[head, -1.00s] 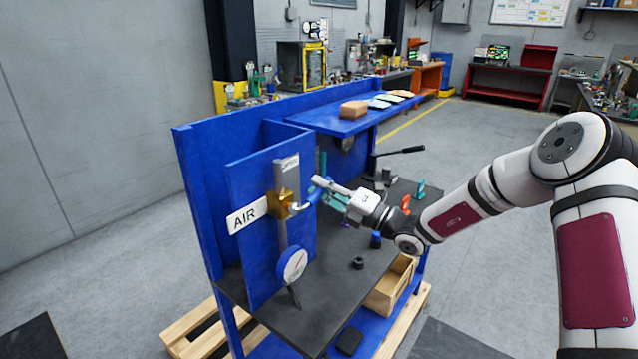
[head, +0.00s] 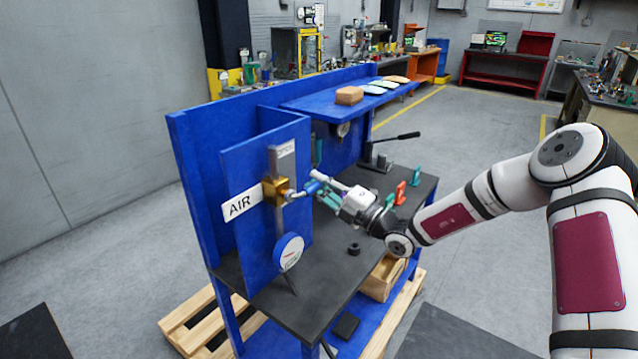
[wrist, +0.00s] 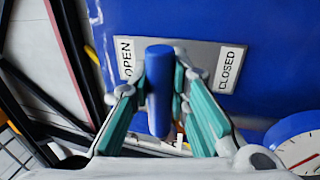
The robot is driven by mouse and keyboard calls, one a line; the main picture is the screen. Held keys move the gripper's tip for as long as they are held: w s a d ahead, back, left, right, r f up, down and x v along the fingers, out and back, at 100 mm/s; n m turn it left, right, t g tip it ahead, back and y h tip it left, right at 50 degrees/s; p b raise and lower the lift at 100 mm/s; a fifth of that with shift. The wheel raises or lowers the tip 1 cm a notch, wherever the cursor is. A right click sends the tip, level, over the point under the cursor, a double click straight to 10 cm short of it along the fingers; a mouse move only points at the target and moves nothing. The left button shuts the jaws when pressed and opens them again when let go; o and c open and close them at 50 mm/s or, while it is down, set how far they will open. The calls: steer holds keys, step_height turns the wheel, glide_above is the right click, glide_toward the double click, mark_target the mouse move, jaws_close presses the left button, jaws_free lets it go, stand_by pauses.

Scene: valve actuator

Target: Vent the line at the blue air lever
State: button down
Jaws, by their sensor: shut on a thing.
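The blue air lever (head: 311,187) sticks out from a brass valve (head: 277,191) on the blue panel, beside the white AIR sign (head: 242,203). My gripper (head: 320,187) is shut on the lever's blue handle. In the wrist view the handle (wrist: 158,85) stands between the teal fingers of my gripper (wrist: 160,98). Behind it is a grey plate with an OPEN label (wrist: 125,58) on the left and a CLOSED label (wrist: 229,69) on the right. The handle appears nearer OPEN in this view. The valve body is hidden there.
A round gauge (head: 288,252) with a blue rim sits below the valve; its reading is too small to tell. Small fixtures and a black-handled lever (head: 395,138) stand on the dark bench top (head: 330,280). A blue shelf (head: 320,108) holds a brown block. Open floor lies right.

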steer(key=shift+f, duration=0.2)
steer(key=c, duration=1.5)
jaws_free()
steer(key=shift+r, duration=0.1)
steer(key=v, duration=1.2)
